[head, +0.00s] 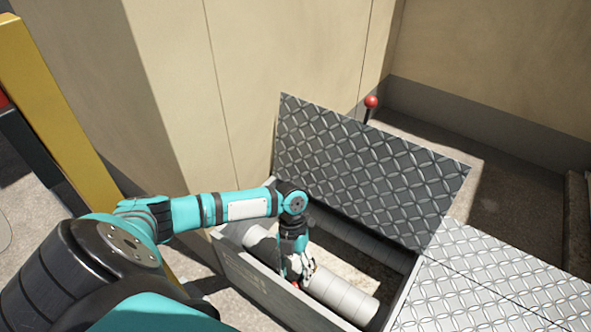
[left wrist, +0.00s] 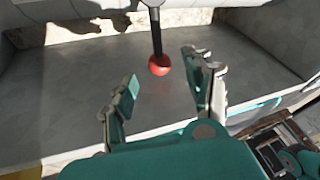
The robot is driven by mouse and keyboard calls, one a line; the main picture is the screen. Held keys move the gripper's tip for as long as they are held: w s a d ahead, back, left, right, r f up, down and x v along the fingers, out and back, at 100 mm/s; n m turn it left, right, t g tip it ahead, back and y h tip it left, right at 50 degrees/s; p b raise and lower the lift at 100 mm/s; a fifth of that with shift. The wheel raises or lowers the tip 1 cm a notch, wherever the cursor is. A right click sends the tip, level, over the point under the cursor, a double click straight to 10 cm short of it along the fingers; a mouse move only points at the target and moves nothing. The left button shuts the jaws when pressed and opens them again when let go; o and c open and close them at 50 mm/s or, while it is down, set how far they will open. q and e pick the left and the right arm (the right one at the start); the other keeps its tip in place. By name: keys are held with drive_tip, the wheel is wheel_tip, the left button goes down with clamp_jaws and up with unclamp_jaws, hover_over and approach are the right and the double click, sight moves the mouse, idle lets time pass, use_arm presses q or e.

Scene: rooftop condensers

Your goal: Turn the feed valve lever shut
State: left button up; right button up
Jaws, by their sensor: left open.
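The lever with a red ball knob (left wrist: 159,65) and a dark rod shows in the left wrist view, and I take it to be the feed valve lever. My left gripper (left wrist: 161,78) is open, with one finger on each side of the knob in that picture. I cannot tell whether the knob is fully between the fingertips or just beyond them. In the head view my left gripper (head: 302,268) reaches down into an open pit, and only a speck of the red knob (head: 295,285) shows beside the fingers. The lever's base is hidden.
The pit has a grey rim (head: 262,287) and thick pale pipes (head: 345,298) inside. Its diamond-plate lid (head: 365,175) stands open behind my arm. Another red knob (head: 371,102) shows behind the lid. Closed plates (head: 490,285) lie at right, a yellow post (head: 55,105) at left.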

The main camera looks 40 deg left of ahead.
use_arm(q)
drive_tip(key=v, duration=0.8)
